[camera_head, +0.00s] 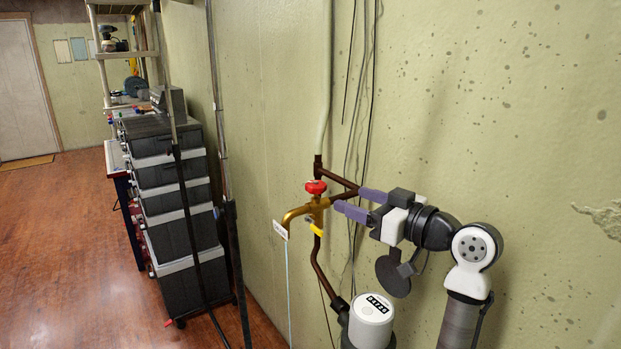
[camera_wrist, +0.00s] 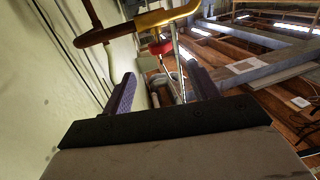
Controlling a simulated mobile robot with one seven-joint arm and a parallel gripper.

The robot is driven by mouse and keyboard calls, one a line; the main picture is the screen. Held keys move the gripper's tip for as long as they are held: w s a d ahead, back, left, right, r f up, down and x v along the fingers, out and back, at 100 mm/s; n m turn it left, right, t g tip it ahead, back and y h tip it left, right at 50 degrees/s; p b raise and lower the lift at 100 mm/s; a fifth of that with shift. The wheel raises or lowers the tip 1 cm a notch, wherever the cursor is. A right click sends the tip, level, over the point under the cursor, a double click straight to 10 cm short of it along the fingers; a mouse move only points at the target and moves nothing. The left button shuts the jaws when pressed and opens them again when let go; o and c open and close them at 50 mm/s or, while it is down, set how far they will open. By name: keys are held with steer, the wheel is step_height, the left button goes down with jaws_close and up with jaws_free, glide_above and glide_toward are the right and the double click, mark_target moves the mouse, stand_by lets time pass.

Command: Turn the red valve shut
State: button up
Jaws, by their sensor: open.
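The red valve (camera_head: 316,187) is a small round handle on top of a brass tap (camera_head: 318,205) fixed to brown pipework by the wall. My gripper (camera_head: 349,199) is open, with its two purple fingers pointing left toward the tap. The fingertips are just right of the valve in the picture, and nothing shows between them. In the wrist view, the red valve (camera_wrist: 160,47) appears beyond and between the fingertips of my gripper (camera_wrist: 161,69), apart from both. The brass spout (camera_wrist: 166,15) crosses the top of that view. The tap's body is partly hidden there.
A white meter (camera_head: 370,322) with a dark display stands below my gripper. A brown pipe (camera_head: 323,268) runs down beside the wall. Stacked dark bins (camera_head: 185,225) and upright poles stand to the left. Open wooden floor (camera_head: 60,240) lies at far left.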

mark_target(312, 182)
steer(key=p+x, duration=0.3)
steer(key=x, duration=0.8)
steer(key=shift+w+a+r, duration=0.1)
steer(key=shift+a, duration=0.05)
steer(key=shift+w+a+p, duration=0.35)
steer(key=shift+w+a, duration=0.05)
steer(key=shift+a, duration=0.05)
steer(key=c, duration=1)
steer(key=shift+m+t+h+b, duration=0.4)
steer(key=shift+m+t+h, duration=0.5)
steer(key=shift+t+h, duration=0.1)
steer(key=shift+w+d+m+t+h, duration=0.1)
steer(key=shift+d+m+t+h, duration=0.05)
steer(key=shift+m+t+h, duration=0.8)
steer(key=shift+w+d+m+t+h, duration=0.15)
steer(key=shift+m+t+h, duration=0.35)
steer(key=shift+h, duration=0.75)
steer(key=shift+m, duration=0.25)
